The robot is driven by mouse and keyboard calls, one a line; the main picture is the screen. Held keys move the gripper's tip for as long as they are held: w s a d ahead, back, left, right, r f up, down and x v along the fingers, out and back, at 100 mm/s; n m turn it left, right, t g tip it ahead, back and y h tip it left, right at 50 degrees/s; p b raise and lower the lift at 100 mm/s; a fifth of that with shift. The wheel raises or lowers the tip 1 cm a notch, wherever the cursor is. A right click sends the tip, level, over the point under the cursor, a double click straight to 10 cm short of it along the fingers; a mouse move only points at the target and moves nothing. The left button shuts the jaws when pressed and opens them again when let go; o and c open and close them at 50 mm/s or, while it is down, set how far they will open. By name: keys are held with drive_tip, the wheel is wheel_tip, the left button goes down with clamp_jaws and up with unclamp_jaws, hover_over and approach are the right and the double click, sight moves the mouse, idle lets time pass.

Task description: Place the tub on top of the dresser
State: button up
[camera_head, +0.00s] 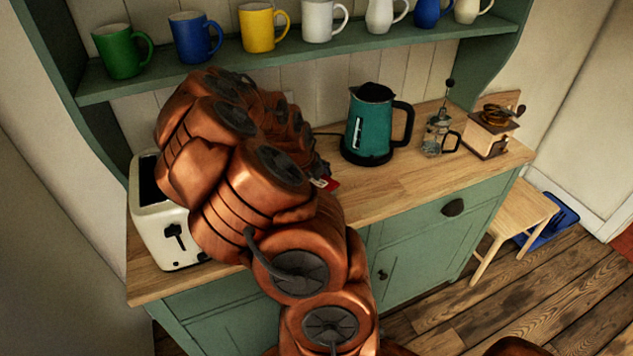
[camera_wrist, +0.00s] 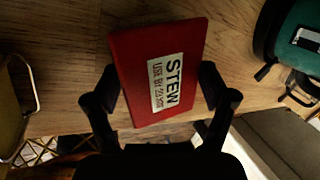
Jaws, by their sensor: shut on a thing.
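The tub (camera_wrist: 155,72) has a red lid with a white label reading "STEW". In the wrist view it sits between the two black fingers of my gripper (camera_wrist: 160,92), which is shut on its sides. In the head view only a small red and white bit of the tub (camera_head: 331,183) shows past my copper arm. The rest of it and my gripper are hidden there. The green dresser (camera_head: 430,238) has a wooden top, and the tub is over that top. I cannot tell whether it touches the wood.
On the dresser top stand a white toaster (camera_head: 165,232) at left, a teal kettle (camera_head: 372,125), a glass press (camera_head: 437,135) and a coffee grinder (camera_head: 490,132). A shelf of mugs (camera_head: 320,52) runs above. The wood in front of the kettle is clear.

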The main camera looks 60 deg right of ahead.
drive_tip(key=o, duration=1.4)
drive_tip(key=shift+c, duration=0.2)
drive_tip(key=shift+r, duration=0.1)
